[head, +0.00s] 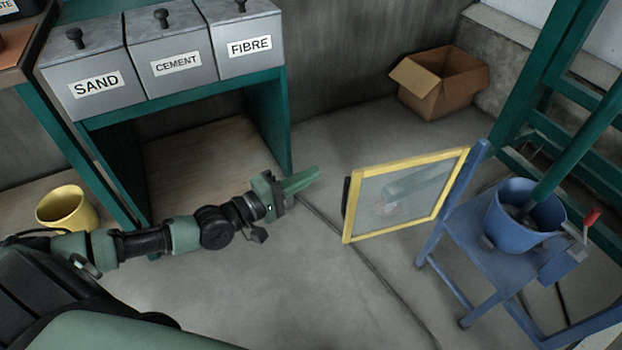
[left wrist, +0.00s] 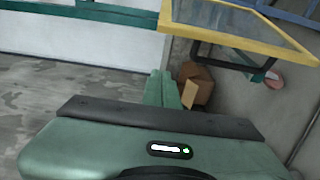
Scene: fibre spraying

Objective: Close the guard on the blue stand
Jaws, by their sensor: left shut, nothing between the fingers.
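The guard (head: 408,193), a clear panel in a yellow frame, stands swung out to the left of the blue stand (head: 482,238). Its right edge meets the stand's upright post. A black handle (head: 346,197) sits at its left edge. The guard also shows at the upper right of the left wrist view (left wrist: 235,22), with a dark bar beneath it. My left gripper (head: 316,174) is shut and empty, a short way left of the handle and apart from it. Its fingers show in the left wrist view (left wrist: 160,88). My right gripper is not in view.
A blue bucket (head: 508,222) stands on the stand, with a green post or tube at it and a red-handled part (head: 590,218) beside it. A cardboard box (head: 445,85) lies behind. Bins stand at the upper left, a yellow bucket (head: 66,208) below.

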